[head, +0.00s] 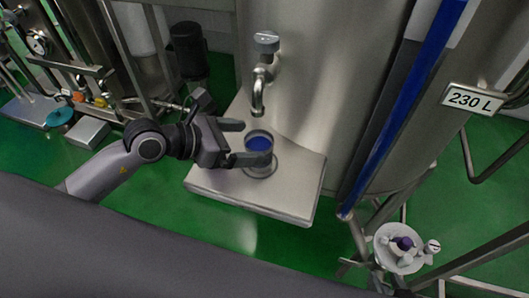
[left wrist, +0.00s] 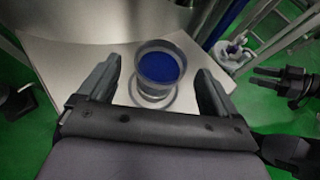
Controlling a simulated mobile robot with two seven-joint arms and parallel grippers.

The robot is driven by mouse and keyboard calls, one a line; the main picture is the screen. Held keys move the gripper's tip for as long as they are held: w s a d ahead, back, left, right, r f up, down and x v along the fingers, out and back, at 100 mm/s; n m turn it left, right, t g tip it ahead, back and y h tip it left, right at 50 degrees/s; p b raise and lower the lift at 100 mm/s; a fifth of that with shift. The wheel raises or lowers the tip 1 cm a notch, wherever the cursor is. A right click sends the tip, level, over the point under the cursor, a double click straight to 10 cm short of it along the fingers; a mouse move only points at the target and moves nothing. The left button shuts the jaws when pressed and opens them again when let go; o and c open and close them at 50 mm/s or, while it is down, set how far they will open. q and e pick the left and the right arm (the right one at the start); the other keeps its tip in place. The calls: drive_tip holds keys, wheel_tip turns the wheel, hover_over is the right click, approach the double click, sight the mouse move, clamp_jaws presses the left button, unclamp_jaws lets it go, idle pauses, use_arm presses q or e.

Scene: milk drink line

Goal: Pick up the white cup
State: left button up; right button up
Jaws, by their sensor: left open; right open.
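A cup (head: 258,143) with a grey-looking wall and blue inside stands upright on a pale platform (head: 225,198), below a metal tap (head: 259,88). No plainly white cup shows. The cup also shows in the left wrist view (left wrist: 158,70), with a round ring at its base. My left gripper (head: 253,141) is open and reaches in from the left, one finger on each side of the cup. In the head view the nearer finger covers part of the cup's side. My right gripper (left wrist: 266,79) shows at the right of the left wrist view, open, empty and away from the cup.
A large steel tank (head: 310,70) rises right behind the platform, with a blue vertical bar (head: 405,105) and a "230 L" sign (head: 471,99). A white and purple fitting (head: 400,246) is at the lower right. Pipes and machinery fill the left. Green floor surrounds the platform.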

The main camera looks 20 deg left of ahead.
sight(270, 141)
use_arm(q)
drive_tip(key=shift+p+x, duration=0.3)
drive_tip(key=shift+x, duration=2.7)
drive_tip(key=shift+r, duration=0.2)
drive_tip(key=c, duration=1.3)
